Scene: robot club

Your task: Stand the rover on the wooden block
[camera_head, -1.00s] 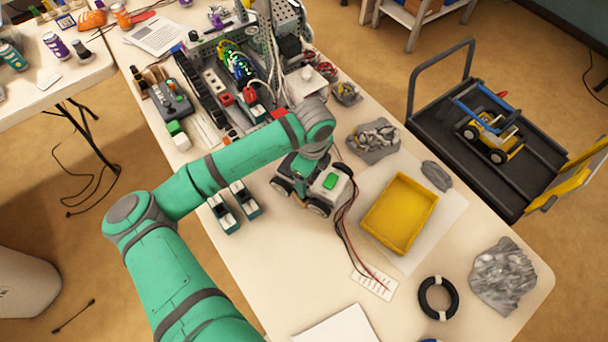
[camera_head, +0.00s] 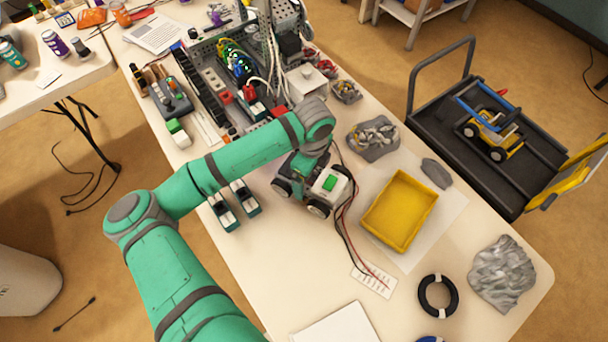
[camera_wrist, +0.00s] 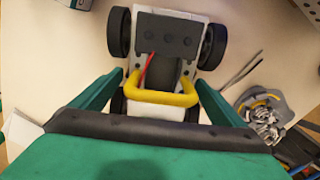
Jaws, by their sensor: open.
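The rover (camera_head: 333,190) stands on the table with dark wheels, a white body and a green patch on top; red and black wires run from it. In the wrist view the rover (camera_wrist: 180,50) shows wheels on both sides, a dark plate and a yellow handle (camera_wrist: 163,97). My gripper (camera_wrist: 160,80) is open, with one green finger on each side of the yellow handle. In the head view my gripper (camera_head: 308,162) is over the rover's back part and hides some of it. I cannot make out the wooden block for certain in either view.
A yellow tray (camera_head: 400,210) lies on a white sheet right of the rover. Grey rocks (camera_head: 502,273), a black ring (camera_head: 437,295) and a wire strip (camera_head: 373,279) lie nearby. Two white-and-green parts (camera_head: 233,205) stand close on the left. Electronics (camera_head: 240,75) crowd the back.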

